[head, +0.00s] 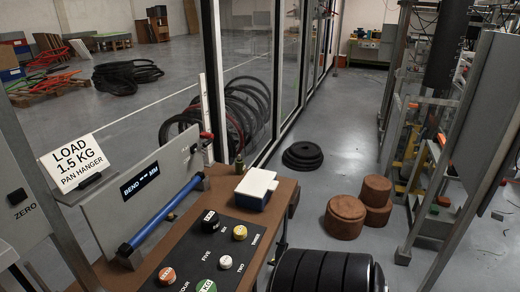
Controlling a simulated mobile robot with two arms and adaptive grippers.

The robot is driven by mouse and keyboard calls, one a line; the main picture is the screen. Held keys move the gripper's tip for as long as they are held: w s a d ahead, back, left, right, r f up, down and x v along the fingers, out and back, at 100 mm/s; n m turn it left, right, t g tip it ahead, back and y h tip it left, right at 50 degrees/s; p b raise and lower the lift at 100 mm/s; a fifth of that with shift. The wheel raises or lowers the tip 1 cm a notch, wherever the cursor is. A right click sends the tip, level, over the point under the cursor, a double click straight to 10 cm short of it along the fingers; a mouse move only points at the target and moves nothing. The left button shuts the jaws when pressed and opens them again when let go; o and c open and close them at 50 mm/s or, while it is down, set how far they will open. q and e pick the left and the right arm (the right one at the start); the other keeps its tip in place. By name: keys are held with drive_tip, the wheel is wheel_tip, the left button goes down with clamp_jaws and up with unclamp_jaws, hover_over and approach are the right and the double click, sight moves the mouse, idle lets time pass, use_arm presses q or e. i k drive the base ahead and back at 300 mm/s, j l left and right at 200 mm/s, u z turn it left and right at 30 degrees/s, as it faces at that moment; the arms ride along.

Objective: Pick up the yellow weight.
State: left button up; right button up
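The yellow weight (240,232) is a small round disc with a pale label. It sits on the dark mat (257,222) on the brown bench, near the printed word THREE. A black weight (210,218) stands to its left, and a smaller white weight (225,262) lies nearer the front. An orange weight (167,275) and a green weight (207,286) are at the bottom edge, the green one partly cut off. Neither of my grippers shows in the head view.
A blue box with a white lid (256,188) stands behind the mat. A blue bar (163,216) and grey display panel (143,192) border the left. A LOAD 1.5 KG sign (75,163) stands further left. A ribbed black cylinder (320,272) stands right of the bench.

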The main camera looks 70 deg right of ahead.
sight(239, 232)
drive_tip(key=z, duration=2)
